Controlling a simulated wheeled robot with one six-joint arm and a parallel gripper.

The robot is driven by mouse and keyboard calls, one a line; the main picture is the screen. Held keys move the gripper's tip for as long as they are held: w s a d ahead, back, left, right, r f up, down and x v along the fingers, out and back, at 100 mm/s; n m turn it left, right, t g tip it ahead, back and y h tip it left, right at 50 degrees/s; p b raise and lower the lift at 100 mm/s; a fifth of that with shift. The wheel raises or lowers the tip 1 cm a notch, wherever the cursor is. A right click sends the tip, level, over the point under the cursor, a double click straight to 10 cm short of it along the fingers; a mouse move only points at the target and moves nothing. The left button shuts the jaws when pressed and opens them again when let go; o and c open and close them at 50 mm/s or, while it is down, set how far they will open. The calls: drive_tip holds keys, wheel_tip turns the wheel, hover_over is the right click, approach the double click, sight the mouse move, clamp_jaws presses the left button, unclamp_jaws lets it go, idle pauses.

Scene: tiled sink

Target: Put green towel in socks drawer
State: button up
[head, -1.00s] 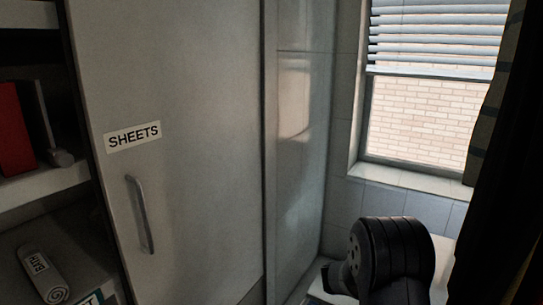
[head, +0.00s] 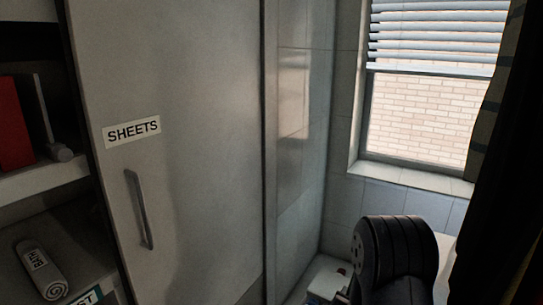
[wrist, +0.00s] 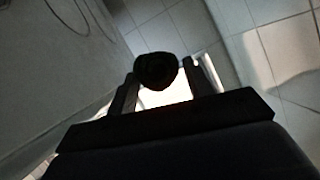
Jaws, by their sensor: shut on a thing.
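In the wrist view my gripper (wrist: 158,80) is shut on a dark, round-ended thing (wrist: 157,67) between its two fingers. It looks like the end of a rolled towel, but it is in shadow and I cannot make out green. In the head view only a black part of my arm shows at the lower right; the fingers and the held thing are hidden there. No drawer labelled socks is in view.
A tall door labelled SHEETS (head: 190,150) with a vertical handle (head: 139,210) stands shut. A white rolled BATH towel (head: 41,271) lies on the shelf at lower left, below a red object (head: 14,122). A window (head: 420,115) and dark curtain (head: 495,190) are at right.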

drive_tip(key=s+a+f+n+t+y, duration=0.1)
drive_tip(key=s+a+f+n+y, duration=0.4)
drive_tip(key=s+a, duration=0.45)
drive_tip(key=w+d+r+m+h, duration=0.1)
drive_tip(key=w+d+r, duration=0.1)
drive_tip(key=w+d, duration=0.1)
drive_tip(key=w+d+r+m+h, duration=0.1)
drive_tip(key=w+d+m+h, duration=0.1)
drive_tip(key=w+d, duration=0.1)
drive_tip(key=w+d+r+m+g+h, duration=0.1)
drive_tip(key=w+d+r+m+h, duration=0.1)
drive_tip(key=w+d, duration=0.2)
drive_tip(key=shift+r, duration=0.35)
drive_tip(key=w+d+r+m+g+h+p, duration=0.1)
drive_tip(key=w+d+r+m+g+h, duration=0.1)
drive_tip(key=m+g, duration=0.7)
drive_tip(key=w+d+r+m+g+h+p, duration=0.1)
drive_tip(key=w+d+r+m+g+h, duration=0.1)
drive_tip(key=d+r+m+g+h, duration=0.3)
drive_tip(key=shift+w+d+m+g, duration=0.2)
drive_tip(key=shift+d+m+g, duration=0.25)
drive_tip(key=shift+m+g, duration=1.7)
drive_tip(key=shift+d+r, duration=0.1)
